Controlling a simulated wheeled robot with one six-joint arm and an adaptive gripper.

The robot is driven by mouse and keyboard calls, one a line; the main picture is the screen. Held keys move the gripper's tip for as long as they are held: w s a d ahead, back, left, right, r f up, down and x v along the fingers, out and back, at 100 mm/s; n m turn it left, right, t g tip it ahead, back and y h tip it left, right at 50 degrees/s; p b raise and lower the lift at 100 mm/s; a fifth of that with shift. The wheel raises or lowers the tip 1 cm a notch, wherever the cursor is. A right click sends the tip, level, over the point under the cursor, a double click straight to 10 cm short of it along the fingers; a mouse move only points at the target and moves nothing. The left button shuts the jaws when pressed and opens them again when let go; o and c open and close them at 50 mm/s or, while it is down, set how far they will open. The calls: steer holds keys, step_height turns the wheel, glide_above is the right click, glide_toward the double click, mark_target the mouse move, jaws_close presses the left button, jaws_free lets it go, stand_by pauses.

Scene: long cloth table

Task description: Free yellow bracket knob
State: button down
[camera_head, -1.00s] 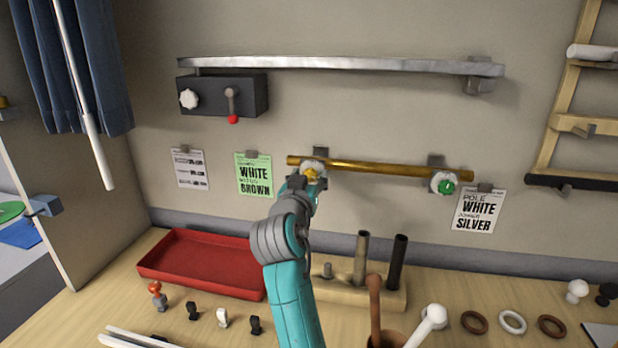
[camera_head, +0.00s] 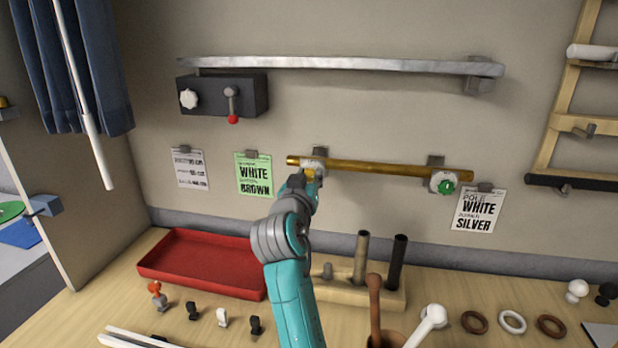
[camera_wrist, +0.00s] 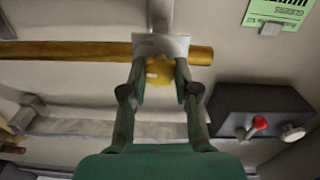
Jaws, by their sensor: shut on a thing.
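The yellow bracket knob (camera_wrist: 160,71) sits on the front of a pale wall bracket (camera_wrist: 172,45) below a brass-coloured pole (camera_head: 385,168). My gripper (camera_wrist: 159,66) has its two fingers closed on the sides of the knob. In the head view my gripper (camera_head: 303,180) reaches up to the left end of the pole and hides most of the knob. A second bracket with a green knob (camera_head: 446,187) holds the pole near its right end.
A dark box (camera_head: 222,94) with a white knob and a red-tipped lever is on the wall, upper left, below a silver rail (camera_head: 340,64). Cards hang on the wall. A red tray (camera_head: 205,262) and a wooden block with upright rods (camera_head: 362,282) stand on the table.

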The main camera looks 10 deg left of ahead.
steer(key=n, duration=0.9)
steer(key=shift+a, duration=0.1)
steer(key=n, duration=0.5)
steer(key=shift+f, duration=0.1)
steer(key=n, duration=0.4)
steer(key=shift+n, duration=0.3)
steer(key=shift+f, duration=0.1)
steer(key=c, duration=0.8)
jaws_free()
steer(key=shift+c, duration=0.2)
steer(key=s, duration=1.2)
steer(key=shift+a, duration=0.2)
